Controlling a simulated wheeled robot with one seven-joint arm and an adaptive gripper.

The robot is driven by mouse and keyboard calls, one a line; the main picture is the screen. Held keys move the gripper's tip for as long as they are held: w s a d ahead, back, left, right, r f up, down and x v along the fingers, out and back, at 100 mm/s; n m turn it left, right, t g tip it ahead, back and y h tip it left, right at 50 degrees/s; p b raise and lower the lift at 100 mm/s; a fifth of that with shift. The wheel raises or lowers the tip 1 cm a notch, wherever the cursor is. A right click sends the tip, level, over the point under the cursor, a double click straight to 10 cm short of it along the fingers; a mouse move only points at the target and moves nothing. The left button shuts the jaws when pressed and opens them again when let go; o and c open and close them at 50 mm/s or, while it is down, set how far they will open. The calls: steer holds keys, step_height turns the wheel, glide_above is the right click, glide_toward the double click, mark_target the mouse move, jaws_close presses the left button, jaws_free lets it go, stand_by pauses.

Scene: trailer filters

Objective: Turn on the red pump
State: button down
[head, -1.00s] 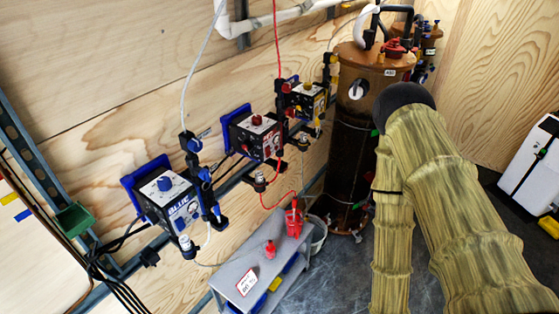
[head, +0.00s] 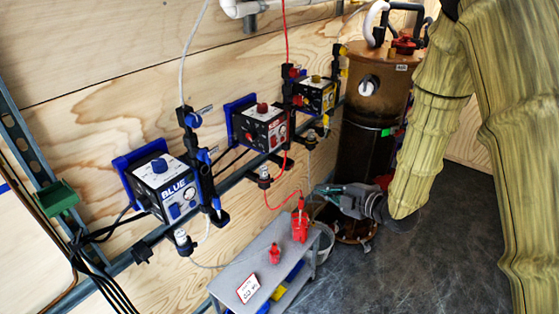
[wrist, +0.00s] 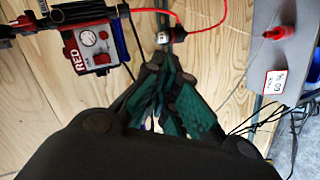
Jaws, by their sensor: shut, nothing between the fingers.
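The red pump (head: 262,127) is a black box with a pale top and a red knob on top (head: 262,108). It is mounted on the plywood wall between the blue pump (head: 168,187) and the yellow pump (head: 316,95). It also shows at the upper left of the wrist view, with its RED label, a gauge and red knobs (wrist: 88,45). My gripper (head: 318,189) is shut and empty, to the right of and below the red pump, near the trolley's far end. In the wrist view its green-padded fingers (wrist: 163,60) are apart from the pump.
A grey trolley (head: 240,279) with red bottles and a small sign stands below the pumps. A brown tank (head: 372,105) stands behind my gripper. Red tubing (head: 284,200) hangs between pump and trolley. The dark floor (head: 400,270) at right is clear.

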mark_target(269, 147)
step_height(269, 147, up, 9)
steer(key=w+a+n+y+b, duration=0.1)
steer(key=a+n+y, duration=0.1)
steer(key=n, duration=0.4)
steer(key=shift+w+f+g+y, duration=0.2)
steer(key=shift+g+y, duration=0.2)
steer(key=shift+y, duration=0.2)
steer(key=shift+a, duration=0.1)
steer(key=p+x, duration=0.4)
steer(key=x, duration=0.9)
steer(key=shift+w+a, duration=0.2)
steer(key=shift+a, duration=0.05)
steer(key=shift+w+a, duration=0.1)
steer(key=shift+f, duration=0.1)
steer(key=shift+w+a+f+y+b, duration=0.15)
steer(key=shift+a+f+y+b, duration=0.15)
steer(key=shift+b, duration=0.95)
steer(key=shift+d+r+p, duration=0.1)
steer(key=shift+r+p, duration=0.2)
steer(key=shift+p, duration=0.1)
steer(key=f+b+v, duration=0.3)
steer(key=b+v, duration=0.1)
steer(key=v, duration=0.9)
steer(key=shift+s+d+b, duration=0.3)
steer(key=shift+s+d, duration=0.05)
